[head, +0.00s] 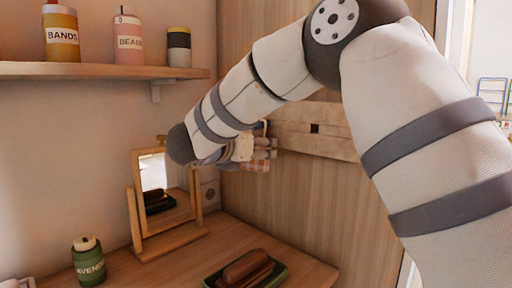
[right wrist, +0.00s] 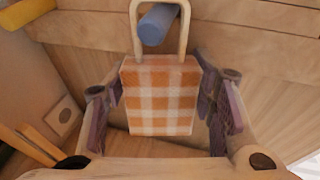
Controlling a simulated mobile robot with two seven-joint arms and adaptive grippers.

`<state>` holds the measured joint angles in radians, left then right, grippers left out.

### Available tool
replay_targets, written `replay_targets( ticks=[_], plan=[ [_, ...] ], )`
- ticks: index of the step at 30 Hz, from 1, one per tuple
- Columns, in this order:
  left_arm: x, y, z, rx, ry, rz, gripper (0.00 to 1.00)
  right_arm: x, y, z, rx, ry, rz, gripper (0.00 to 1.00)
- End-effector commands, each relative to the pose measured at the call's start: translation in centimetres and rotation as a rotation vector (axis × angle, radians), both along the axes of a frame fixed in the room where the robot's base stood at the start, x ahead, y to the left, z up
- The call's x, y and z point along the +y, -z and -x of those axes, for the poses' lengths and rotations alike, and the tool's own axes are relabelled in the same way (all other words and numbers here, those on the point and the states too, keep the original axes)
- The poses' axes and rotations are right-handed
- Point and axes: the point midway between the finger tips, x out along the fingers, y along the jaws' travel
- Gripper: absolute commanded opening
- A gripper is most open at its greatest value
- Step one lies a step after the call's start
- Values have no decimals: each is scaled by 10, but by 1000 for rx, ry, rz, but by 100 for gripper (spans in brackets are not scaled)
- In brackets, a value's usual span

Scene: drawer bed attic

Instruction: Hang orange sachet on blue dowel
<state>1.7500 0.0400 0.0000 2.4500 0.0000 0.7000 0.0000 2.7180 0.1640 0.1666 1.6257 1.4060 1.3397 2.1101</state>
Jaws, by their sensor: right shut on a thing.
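The orange and white checked sachet (right wrist: 160,95) hangs upright in the right wrist view, with a pale loop (right wrist: 135,35) rising from its top. My right gripper (right wrist: 163,110) is shut on the sachet, with one finger at each side of it. The blue dowel (right wrist: 158,25) shows its end inside the outline of the loop, above the sachet. I cannot tell how far the dowel passes through the loop. My left gripper is not in view.
A wooden rail (head: 315,130) crosses the wall panel. A yellow peg (right wrist: 25,12) shows at the wrist view's upper left. A shelf (head: 100,70) holds jars.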

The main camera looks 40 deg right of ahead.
Motion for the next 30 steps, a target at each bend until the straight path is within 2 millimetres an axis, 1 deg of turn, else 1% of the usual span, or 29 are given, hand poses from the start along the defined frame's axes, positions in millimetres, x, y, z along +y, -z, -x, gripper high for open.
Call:
replay_targets(
  ticks=[1, 2, 3, 4, 14, 17, 24, 27, 30],
  plan=[
    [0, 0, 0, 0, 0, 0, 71, 0, 0, 0, 0, 0, 1, 53],
    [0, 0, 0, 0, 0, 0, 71, 0, 0, 0, 0, 0, 1, 60],
    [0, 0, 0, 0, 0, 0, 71, 0, 0, 0, 0, 0, 1, 69],
    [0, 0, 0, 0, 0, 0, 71, 0, 0, 0, 0, 0, 1, 74],
    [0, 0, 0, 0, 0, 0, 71, 2, -1, 1, 0, -1, 0, 74],
    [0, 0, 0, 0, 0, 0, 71, 17, -5, 5, -2, -3, 0, 74],
    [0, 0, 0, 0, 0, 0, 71, 76, -18, 27, -1, -3, 2, 74],
    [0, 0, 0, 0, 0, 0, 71, 95, -22, 34, -1, -2, 3, 74],
    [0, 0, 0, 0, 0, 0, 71, 106, -24, 38, -1, -1, 1, 74]
  ],
)
